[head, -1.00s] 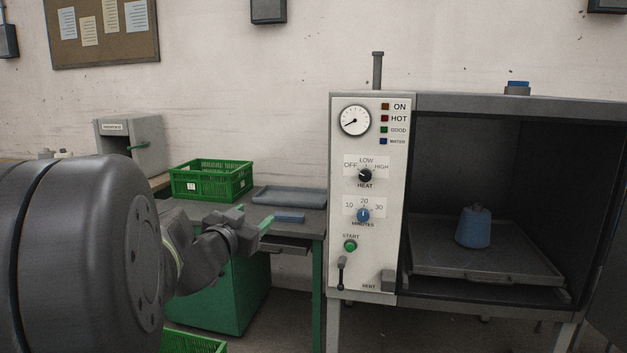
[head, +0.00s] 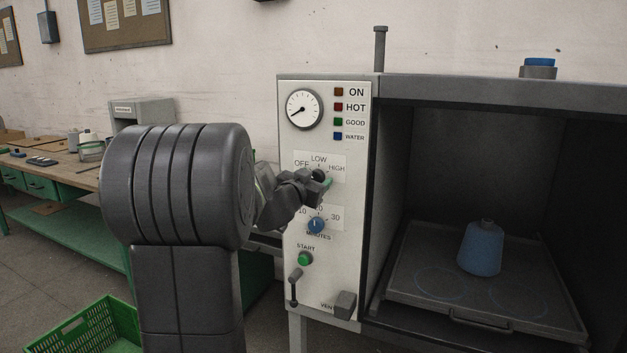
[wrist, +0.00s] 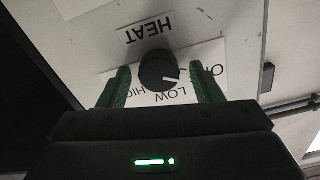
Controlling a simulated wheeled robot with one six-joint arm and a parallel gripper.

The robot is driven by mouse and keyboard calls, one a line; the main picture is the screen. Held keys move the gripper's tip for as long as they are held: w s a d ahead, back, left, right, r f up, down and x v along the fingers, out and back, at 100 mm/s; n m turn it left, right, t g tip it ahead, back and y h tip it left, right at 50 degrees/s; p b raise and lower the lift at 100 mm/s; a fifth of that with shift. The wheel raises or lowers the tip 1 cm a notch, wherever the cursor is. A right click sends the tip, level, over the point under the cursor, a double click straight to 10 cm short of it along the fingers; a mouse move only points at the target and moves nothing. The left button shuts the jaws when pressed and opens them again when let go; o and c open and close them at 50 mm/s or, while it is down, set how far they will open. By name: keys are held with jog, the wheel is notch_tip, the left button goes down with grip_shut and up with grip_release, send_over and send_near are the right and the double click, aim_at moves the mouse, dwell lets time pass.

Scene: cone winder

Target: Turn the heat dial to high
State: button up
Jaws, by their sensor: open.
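The heat dial (wrist: 157,70) is a round black knob with a white pointer mark, on the white control panel. The wrist view shows it upside down, with its pointer toward OFF. In the head view the dial (head: 318,174) is partly covered by my gripper (head: 322,187). My gripper (wrist: 162,84) is open, with one green finger on each side of the dial. Gaps show between fingers and knob, and I see no contact. The LOW label (wrist: 170,95) lies between the fingers; OFF and HIGH are partly hidden by them.
Just below the heat dial is the blue minutes dial (head: 316,225), then the green start button (head: 305,258) and a small lever (head: 294,285). The open chamber at right holds a blue cone (head: 481,250) on a tray (head: 430,306). A green crate (head: 70,335) is at lower left.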

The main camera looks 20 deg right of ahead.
jog(key=c, duration=1)
